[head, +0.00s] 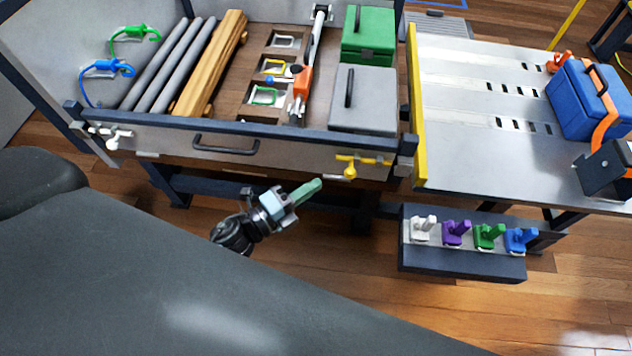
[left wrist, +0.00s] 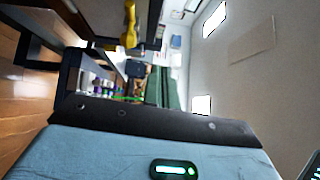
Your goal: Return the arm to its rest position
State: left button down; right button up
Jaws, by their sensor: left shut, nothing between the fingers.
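My left gripper (head: 306,192) is in the middle of the head view, in front of the cart's front rail and above the wooden floor. Its greenish fingers are shut together with nothing between them, and it touches nothing that I can see. In the left wrist view the green fingers (left wrist: 162,90) point away from the camera, past the edge of the pale blue gripper body (left wrist: 90,155). My right gripper does not show in either view.
The cart's front rail (head: 240,131) lies just beyond my left gripper, with a yellow latch (head: 362,162) close by. A shelf of coloured clips (head: 460,262) is to the right. A metal table (head: 460,130) holds a blue box (head: 585,105). Open floor lies below.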

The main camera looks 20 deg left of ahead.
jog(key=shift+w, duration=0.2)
